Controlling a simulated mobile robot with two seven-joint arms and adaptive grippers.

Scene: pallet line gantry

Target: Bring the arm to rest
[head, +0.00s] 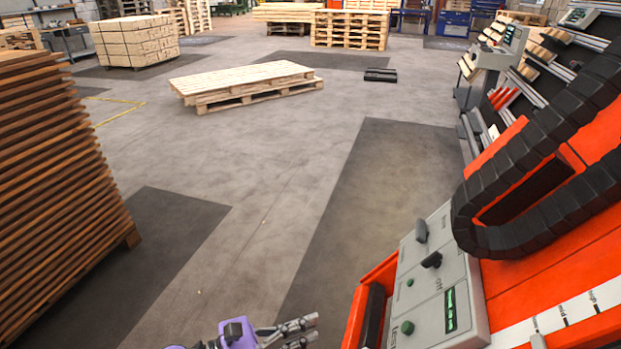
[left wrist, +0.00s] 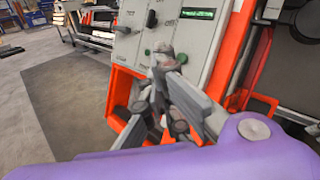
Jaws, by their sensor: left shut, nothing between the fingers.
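My left gripper (head: 312,327) shows at the bottom edge of the head view, with purple arm parts behind it. It is shut and empty, in the air to the left of the orange machine's front. In the left wrist view its fingers (left wrist: 163,62) overlap the lower part of the grey control panel (left wrist: 196,25); I cannot tell whether they touch it. In the head view the panel (head: 422,306) shows black knobs, green buttons and a lit green display, and stands apart from the gripper. My right gripper is not in view.
The orange machine (head: 560,262) with a black cable chain (head: 520,185) fills the right side. A tall stack of wood (head: 55,190) stands at left. Low pallets (head: 245,84) lie mid-floor. A dark mat (head: 385,190) and the floor between are clear.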

